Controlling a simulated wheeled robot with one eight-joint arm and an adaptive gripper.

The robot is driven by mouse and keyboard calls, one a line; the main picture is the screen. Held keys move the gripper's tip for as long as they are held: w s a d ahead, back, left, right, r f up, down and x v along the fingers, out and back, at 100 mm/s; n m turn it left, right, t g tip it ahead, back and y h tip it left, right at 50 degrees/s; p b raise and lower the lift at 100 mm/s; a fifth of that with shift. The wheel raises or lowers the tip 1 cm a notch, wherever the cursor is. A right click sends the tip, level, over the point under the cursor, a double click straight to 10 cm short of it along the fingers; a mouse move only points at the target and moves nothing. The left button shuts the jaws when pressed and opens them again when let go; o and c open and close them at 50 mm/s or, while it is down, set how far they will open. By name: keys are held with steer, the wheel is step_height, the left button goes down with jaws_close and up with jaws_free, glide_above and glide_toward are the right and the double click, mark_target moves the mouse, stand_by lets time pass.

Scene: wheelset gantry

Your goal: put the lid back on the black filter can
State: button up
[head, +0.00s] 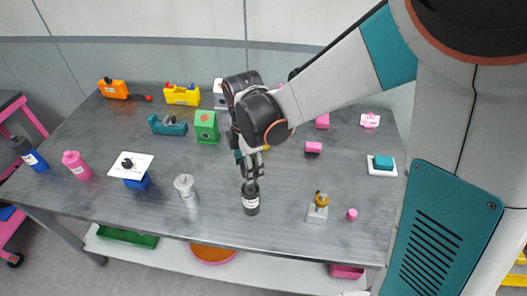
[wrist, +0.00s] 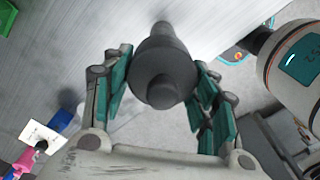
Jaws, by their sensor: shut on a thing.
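The black filter can (head: 251,204), with a white label, stands upright near the front middle of the table. My gripper (head: 250,178) points down right above it in the head view. In the wrist view, my gripper (wrist: 166,90) has its teal-padded fingers on either side of a dark round lid (wrist: 163,75) with a knob, and it is shut on this lid. The lid is at or just over the can's top. I cannot tell whether it is seated, because the fingers hide the joint and the can is mostly hidden in the wrist view.
A grey canister (head: 186,190) stands left of the can. A grey block with a brass fitting (head: 318,208) and a small pink piece (head: 352,214) are to the right. A white plate on a blue block (head: 137,168) is farther left. The table's front edge is close.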

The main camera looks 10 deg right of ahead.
steer(key=shift+s+a+n, duration=0.3)
steer(key=shift+s+a+f, duration=0.15)
steer(key=shift+f, duration=0.05)
steer(key=shift+f+b, duration=2.3)
steer(key=shift+f, duration=0.8)
steer(key=shift+f+b, duration=0.15)
steer(key=shift+b, duration=0.35)
steer(key=o, duration=1)
steer(key=o, duration=0.5)
